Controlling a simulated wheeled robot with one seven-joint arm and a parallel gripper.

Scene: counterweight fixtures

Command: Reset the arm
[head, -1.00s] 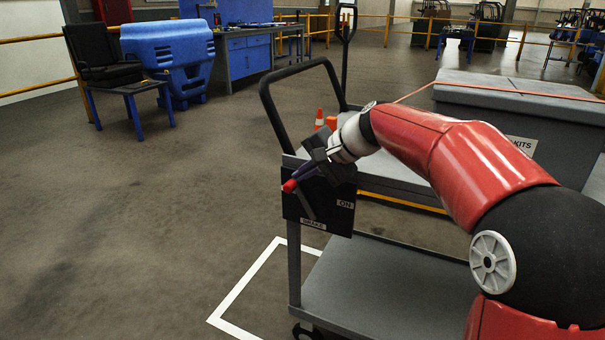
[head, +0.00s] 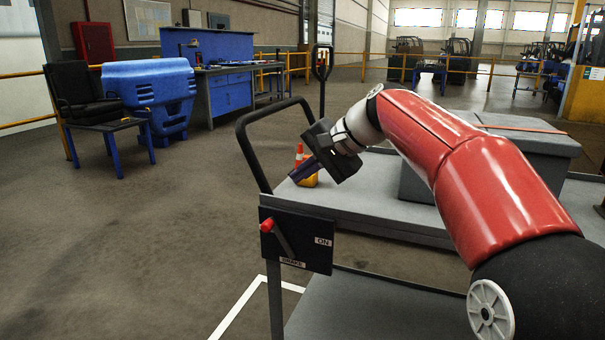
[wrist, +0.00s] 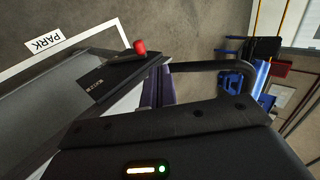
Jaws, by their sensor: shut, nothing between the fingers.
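My gripper (head: 298,174) is above the cart's top deck edge, near the push handle, apart from the brake lever and empty. Its two dark bluish fingers lie close together, and they show in the wrist view (wrist: 158,86). The brake lever with a red knob (head: 267,226) is on a black panel (head: 308,246) at the cart's end. The red knob also shows in the wrist view (wrist: 140,47). My red arm reaches in from the right.
The cart's black push handle (head: 243,145) rises just left of my gripper. A grey lidded box (head: 525,150) stands on the cart's deck (head: 345,205). White floor lines marked PARK (wrist: 45,40) lie beside the cart.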

